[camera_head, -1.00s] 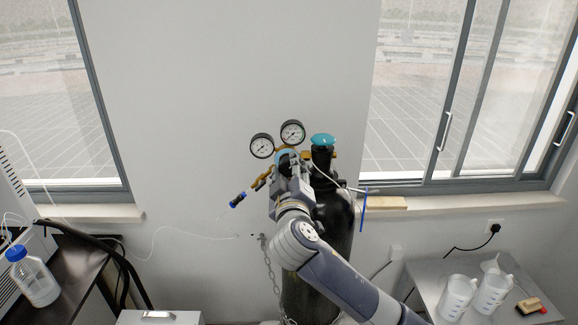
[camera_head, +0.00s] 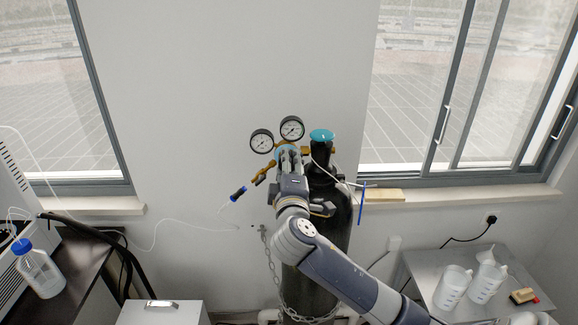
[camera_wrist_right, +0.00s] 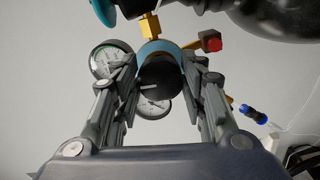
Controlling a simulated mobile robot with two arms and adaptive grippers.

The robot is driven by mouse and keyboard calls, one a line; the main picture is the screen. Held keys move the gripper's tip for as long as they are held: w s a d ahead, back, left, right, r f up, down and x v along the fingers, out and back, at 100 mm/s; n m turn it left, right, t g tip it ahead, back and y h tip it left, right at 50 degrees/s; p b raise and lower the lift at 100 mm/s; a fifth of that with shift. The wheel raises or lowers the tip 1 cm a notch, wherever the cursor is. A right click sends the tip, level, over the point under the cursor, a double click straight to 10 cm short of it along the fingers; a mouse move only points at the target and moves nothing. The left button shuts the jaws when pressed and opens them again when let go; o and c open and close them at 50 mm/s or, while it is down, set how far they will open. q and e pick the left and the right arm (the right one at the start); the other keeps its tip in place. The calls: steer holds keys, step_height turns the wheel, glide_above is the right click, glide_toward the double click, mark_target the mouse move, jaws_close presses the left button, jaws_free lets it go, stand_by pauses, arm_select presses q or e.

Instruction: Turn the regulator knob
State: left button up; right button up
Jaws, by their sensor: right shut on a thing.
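The regulator (camera_head: 276,150) is brass with two round gauges and sits at the top of a black gas cylinder. Its knob (camera_wrist_right: 158,82) is black with a white mark, in front of a blue ring, in the right wrist view. My right gripper (camera_wrist_right: 160,76) has its fingers on both sides of the knob and is shut on it. In the head view the right gripper (camera_head: 289,160) hides most of the knob; only some blue shows at the fingertips. My left gripper is not in view.
The cylinder (camera_head: 335,230) has a blue-green cap (camera_head: 321,136) close to the right of my gripper, and a chain (camera_head: 270,262) around it. A side table (camera_head: 425,278) with two beakers stands right.

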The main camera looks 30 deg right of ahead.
steer(key=shift+f, duration=0.1)
steer(key=o, duration=1.1)
steer(key=shift+c, duration=0.2)
steer(key=shift+a, duration=0.1)
steer(key=v, duration=1.2)
